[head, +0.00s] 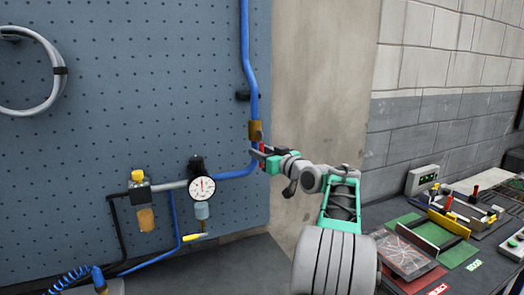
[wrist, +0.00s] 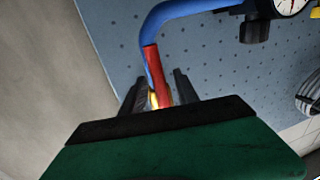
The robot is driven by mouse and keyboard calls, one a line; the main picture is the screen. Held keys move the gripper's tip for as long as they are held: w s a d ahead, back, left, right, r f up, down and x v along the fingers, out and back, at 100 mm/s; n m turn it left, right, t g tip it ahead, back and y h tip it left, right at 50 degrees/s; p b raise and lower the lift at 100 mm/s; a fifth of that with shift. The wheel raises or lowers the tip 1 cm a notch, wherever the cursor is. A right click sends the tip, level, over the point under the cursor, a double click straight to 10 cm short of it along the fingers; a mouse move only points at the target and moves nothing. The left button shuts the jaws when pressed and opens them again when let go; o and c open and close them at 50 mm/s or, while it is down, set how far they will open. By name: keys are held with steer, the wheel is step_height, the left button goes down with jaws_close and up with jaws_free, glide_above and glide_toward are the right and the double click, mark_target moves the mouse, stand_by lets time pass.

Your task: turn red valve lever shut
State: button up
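The red valve lever (head: 262,163) sits just below a brass valve body (head: 255,130) on the blue pipe, mostly hidden by my gripper (head: 266,153) in the head view. In the wrist view the red lever (wrist: 154,65) runs down between the two dark fingertips of my gripper (wrist: 160,85). The fingers stand apart on either side of it, with narrow gaps, so the gripper looks open around the lever. Whether a finger touches it is not clear. A bit of yellow brass shows beside the lever's lower end.
The blue pipe (head: 250,62) runs up a perforated panel (head: 120,90). A round gauge (head: 202,188) and a yellow-capped filter (head: 140,200) are to the left. A hose loop (head: 58,75) hangs at upper left. A cluttered bench (head: 490,255) stands at right.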

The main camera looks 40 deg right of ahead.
jaws_close()
stand_by(1.4)
